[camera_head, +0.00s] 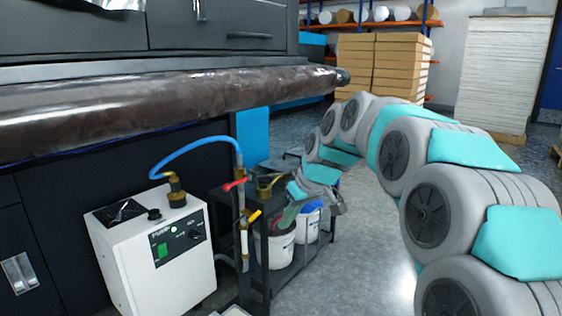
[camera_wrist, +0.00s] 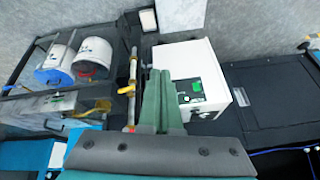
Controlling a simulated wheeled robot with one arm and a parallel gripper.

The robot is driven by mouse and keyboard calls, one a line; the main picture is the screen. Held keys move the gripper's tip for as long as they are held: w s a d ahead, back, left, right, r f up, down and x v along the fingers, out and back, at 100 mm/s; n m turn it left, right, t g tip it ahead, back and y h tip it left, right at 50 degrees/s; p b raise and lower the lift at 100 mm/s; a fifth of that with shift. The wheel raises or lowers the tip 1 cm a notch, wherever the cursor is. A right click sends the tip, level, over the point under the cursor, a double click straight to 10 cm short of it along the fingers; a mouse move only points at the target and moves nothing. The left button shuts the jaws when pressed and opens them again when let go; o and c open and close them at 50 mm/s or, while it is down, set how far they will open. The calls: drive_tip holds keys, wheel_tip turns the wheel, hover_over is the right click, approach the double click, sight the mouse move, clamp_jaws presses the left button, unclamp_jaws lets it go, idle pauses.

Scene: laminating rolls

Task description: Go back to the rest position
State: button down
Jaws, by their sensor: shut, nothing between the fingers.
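My arm reaches from the right side of the head view towards the small black cart, and my gripper (camera_head: 284,217) hangs over the cart's buckets. In the wrist view, the green fingers of my gripper (camera_wrist: 160,80) are together with nothing between them. Beside them stands a pipe with a red-handled valve (camera_head: 234,185) and a yellow-handled valve (camera_head: 254,216). The yellow handle also shows in the wrist view (camera_wrist: 127,89), left of the fingers. I cannot tell whether the fingers touch the pipe.
A white pump box (camera_head: 160,255) with a blue hose (camera_head: 195,143) stands left of the black cart (camera_head: 262,275). White buckets (camera_head: 274,250) sit in the cart. The large machine with a dark roll (camera_head: 150,100) is behind. Stacked cartons (camera_head: 383,65) stand at the back; grey floor is open between.

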drive_tip(key=s+d+f+m+g+h+p, duration=0.1)
drive_tip(key=s+d+f+m, duration=0.1)
drive_tip(key=s, duration=1.1)
drive_tip(key=s+d+f+m+g+h+p, duration=0.2)
drive_tip(key=s+d, duration=0.5)
drive_tip(key=s, duration=0.7)
drive_tip(key=s+d+f+m+g+h+p, duration=0.1)
drive_tip(key=s+d+f+m+g+p, duration=0.1)
drive_tip(key=s, duration=1.1)
wheel_tip(320, 180, down, 3)
drive_tip(key=d+m, duration=0.1)
drive_tip(key=d, duration=0.1)
drive_tip(key=shift+s+d+r+m, duration=0.15)
drive_tip(key=shift+s+d+m, duration=0.1)
drive_tip(key=shift+d+m, duration=0.05)
